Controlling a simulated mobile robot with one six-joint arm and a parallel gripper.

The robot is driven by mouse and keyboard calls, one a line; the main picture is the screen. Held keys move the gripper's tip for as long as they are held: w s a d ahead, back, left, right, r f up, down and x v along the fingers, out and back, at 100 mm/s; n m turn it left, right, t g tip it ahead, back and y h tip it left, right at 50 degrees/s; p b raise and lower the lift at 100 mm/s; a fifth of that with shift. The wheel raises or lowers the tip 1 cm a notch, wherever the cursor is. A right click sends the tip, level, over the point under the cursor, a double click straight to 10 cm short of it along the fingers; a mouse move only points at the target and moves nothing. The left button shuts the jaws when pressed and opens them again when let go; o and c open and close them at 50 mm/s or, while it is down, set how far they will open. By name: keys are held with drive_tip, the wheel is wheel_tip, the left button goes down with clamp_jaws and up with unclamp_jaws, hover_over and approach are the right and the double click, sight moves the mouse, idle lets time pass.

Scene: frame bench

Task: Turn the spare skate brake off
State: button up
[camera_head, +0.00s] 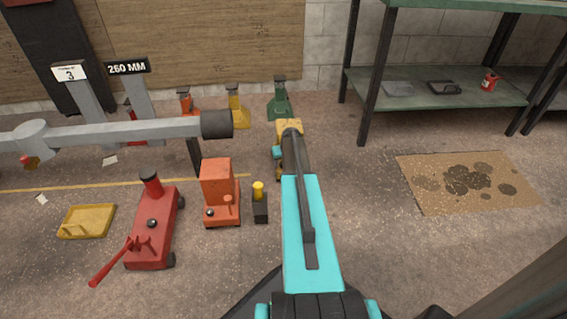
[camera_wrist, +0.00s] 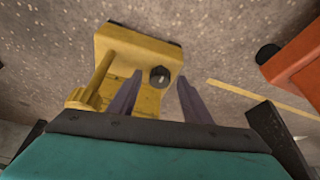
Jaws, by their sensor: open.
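A yellow skate-like block (camera_wrist: 140,50) fills the upper middle of the wrist view, with a dark round knob (camera_wrist: 160,76) on its face and a yellow post (camera_wrist: 95,80) at its left. I cannot tell which part is the brake or read a label naming it spare. My gripper (camera_wrist: 160,78) is open, its two fingers pointing at the block on either side of the knob. Contact cannot be told. In the head view my arm hides most of the block and gripper; yellow parts (camera_head: 290,127) show around the arm's far end.
An orange block machine (camera_head: 218,182) with a knob and post stands to the left, beside a small dark block with a yellow top (camera_head: 259,203). A red jack (camera_head: 153,230) and a yellow tray (camera_head: 86,221) lie farther left. A grey beam (camera_head: 120,130) crosses behind.

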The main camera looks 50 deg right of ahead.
drive_tip(key=shift+r, duration=0.1)
drive_tip(key=p+v, duration=0.5)
drive_tip(key=v, duration=0.8)
drive_tip(key=shift+s+r, duration=0.25)
drive_tip(key=shift+a, duration=0.15)
